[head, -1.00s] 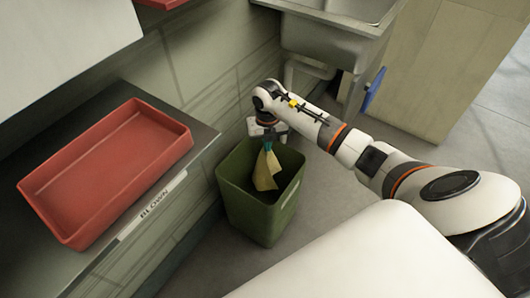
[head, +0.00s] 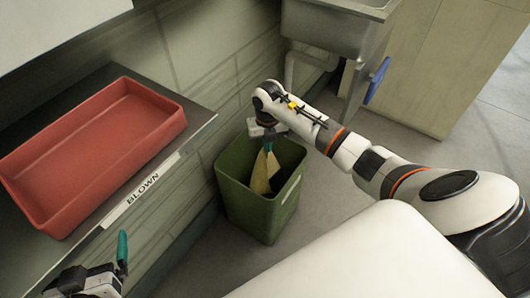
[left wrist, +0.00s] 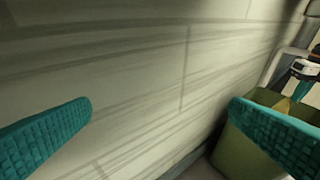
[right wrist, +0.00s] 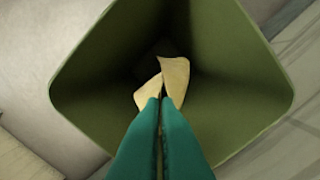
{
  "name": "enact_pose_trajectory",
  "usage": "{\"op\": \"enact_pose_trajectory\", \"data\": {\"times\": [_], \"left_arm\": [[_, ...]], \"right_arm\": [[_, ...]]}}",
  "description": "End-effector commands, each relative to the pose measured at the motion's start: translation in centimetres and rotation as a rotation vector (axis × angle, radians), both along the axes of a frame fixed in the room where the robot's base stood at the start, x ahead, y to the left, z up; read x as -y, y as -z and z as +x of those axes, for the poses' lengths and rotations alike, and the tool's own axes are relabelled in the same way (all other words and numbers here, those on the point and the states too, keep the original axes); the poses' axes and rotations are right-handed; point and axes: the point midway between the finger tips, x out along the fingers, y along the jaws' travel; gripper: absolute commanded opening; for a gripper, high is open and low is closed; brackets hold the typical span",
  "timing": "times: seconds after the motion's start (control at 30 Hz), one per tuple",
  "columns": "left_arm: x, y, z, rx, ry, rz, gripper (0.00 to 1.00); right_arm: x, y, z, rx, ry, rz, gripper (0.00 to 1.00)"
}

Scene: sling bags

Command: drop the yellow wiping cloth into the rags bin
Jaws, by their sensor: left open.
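The yellow wiping cloth (head: 262,172) hangs from my right gripper (head: 268,147), inside the mouth of the green bin (head: 240,205). In the right wrist view the teal fingers (right wrist: 160,105) are closed together on the cloth (right wrist: 170,78), with the bin's walls (right wrist: 100,90) around it and its dark floor below. My left gripper (left wrist: 165,125) is open and empty, facing the wall. In the head view only part of it, with a teal finger (head: 122,252), shows at the bottom left. The bin (left wrist: 245,150) also shows at the right of the left wrist view.
A blue object (head: 377,80) is by the cabinet. The floor right of the bin is clear.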

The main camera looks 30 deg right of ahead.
Motion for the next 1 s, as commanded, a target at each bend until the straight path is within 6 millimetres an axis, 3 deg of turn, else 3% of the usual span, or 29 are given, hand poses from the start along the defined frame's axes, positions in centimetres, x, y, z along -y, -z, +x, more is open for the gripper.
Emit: {"op": "enact_pose_trajectory", "data": {"times": [0.33,0.73,0.9,1.0], "left_arm": [[0.9,-3.2,1.2,0.218,0.015,-0.054,1.00],[1.0,-3.8,1.3,0.250,0.016,-0.062,1.00],[1.0,-3.8,1.3,0.249,0.016,-0.061,1.00],[1.0,-3.8,1.3,0.249,0.016,-0.061,1.00]], "right_arm": [[0.0,1.1,0.0,-0.001,0.000,0.001,0.00],[0.0,1.1,0.0,0.000,-0.001,0.001,0.00],[0.0,1.1,0.0,0.000,-0.001,0.001,0.27],[0.0,1.1,0.0,0.000,-0.001,0.001,0.27]]}}
